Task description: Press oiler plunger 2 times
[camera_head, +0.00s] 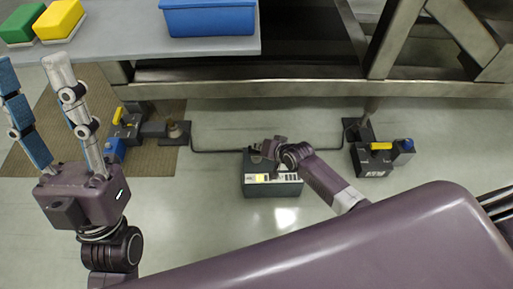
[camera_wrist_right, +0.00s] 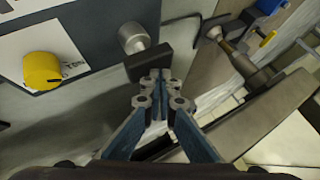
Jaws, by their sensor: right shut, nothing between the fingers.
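A dark box (camera_head: 272,188) with a pale, partly yellow panel stands on the floor in the head view. In the wrist view, its dark face (camera_wrist_right: 93,25) carries a yellow round knob (camera_wrist_right: 41,70) on a white label and a grey metal knob (camera_wrist_right: 133,38). I cannot tell which part is the oiler plunger. My right gripper (camera_head: 266,149) is over the box's far edge. Its fingertips (camera_wrist_right: 157,78) are shut and empty, close to a small dark block (camera_wrist_right: 148,62) below the grey knob; contact is unclear. My left gripper (camera_head: 30,62) is open and empty, away to the left.
Fixtures with yellow handles stand at left (camera_head: 128,125) and right (camera_head: 374,157) on the floor, joined by a dark pipe (camera_head: 225,151). A table (camera_head: 120,45) bears a blue bin (camera_head: 208,20) and sponge-like blocks (camera_head: 59,20). Floor at front left is clear.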

